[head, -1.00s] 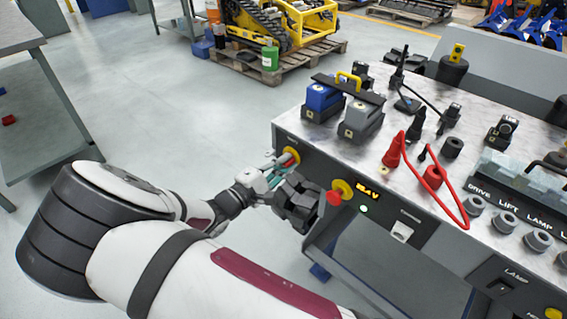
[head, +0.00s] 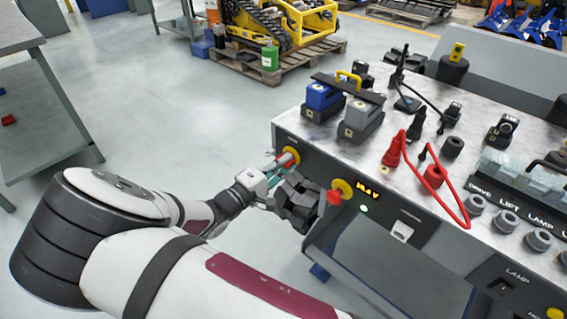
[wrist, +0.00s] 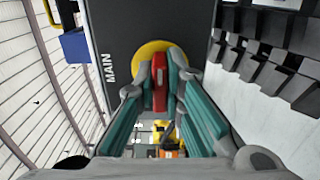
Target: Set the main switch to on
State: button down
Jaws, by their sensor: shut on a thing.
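The main switch shows in the wrist view as a red handle (wrist: 160,80) on a yellow round plate (wrist: 151,48), beside the word MAIN on the dark panel. The handle stands lengthwise in that view, pointing along the fingers. My gripper (wrist: 160,88) is shut on the red handle, with a grey fingertip on each side of it. In the head view my gripper (head: 284,162) is at the left end of the bench's front panel, in front of the yellow plate (head: 291,154). The fingers hide part of the handle there.
Blue and grey blocks (head: 323,97) stand on the bench top above.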

jog(key=c, duration=1.7)
grip_release()
jog(key=shift+s+a, duration=0.1)
jog(key=v, duration=1.1)
jog(key=shift+s+a, duration=0.25)
jog(key=shift+s, duration=0.1)
